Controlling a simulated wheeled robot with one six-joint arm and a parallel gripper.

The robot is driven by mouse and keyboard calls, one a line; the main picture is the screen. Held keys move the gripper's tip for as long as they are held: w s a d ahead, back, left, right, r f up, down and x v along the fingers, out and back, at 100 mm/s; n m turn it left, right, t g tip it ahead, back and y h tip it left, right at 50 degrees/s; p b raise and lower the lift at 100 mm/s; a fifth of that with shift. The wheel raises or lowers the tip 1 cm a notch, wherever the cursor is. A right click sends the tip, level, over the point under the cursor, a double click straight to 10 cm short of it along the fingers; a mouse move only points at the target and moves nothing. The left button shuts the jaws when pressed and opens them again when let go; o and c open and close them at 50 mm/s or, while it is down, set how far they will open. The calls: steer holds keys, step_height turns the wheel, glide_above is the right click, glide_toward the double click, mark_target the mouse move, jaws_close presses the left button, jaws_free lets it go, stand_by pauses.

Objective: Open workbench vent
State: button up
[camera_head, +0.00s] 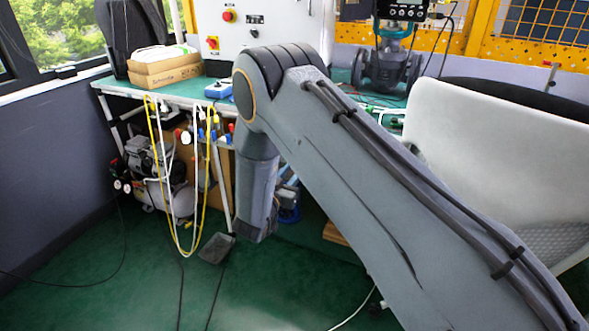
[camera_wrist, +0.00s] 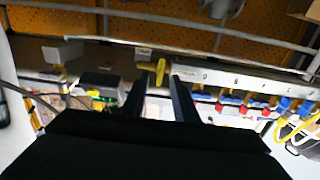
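A small yellow handle (camera_wrist: 160,71) shows in the wrist view, upright at the left end of a pale manifold bar (camera_wrist: 225,78) under the bench. I cannot tell for certain that it is the vent. My gripper (camera_wrist: 161,83) is open, with its two dark fingers pointing toward the handle. The handle appears between the fingertips, and whether they touch it is unclear. The workbench (camera_head: 135,86) has a green top in the head view. My arm covers part of its front there, and my gripper's fingers are not visible in that view.
Several red and blue fittings (camera_wrist: 262,101) line the bar to the right. Yellow and white hoses (camera_head: 158,170) hang from the bench front. A compressor (camera_head: 143,160) stands below. A white chair (camera_head: 490,140) is at the right. Green floor (camera_head: 100,270) is open at front left.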

steer(key=shift+x, duration=1.1)
jaws_close()
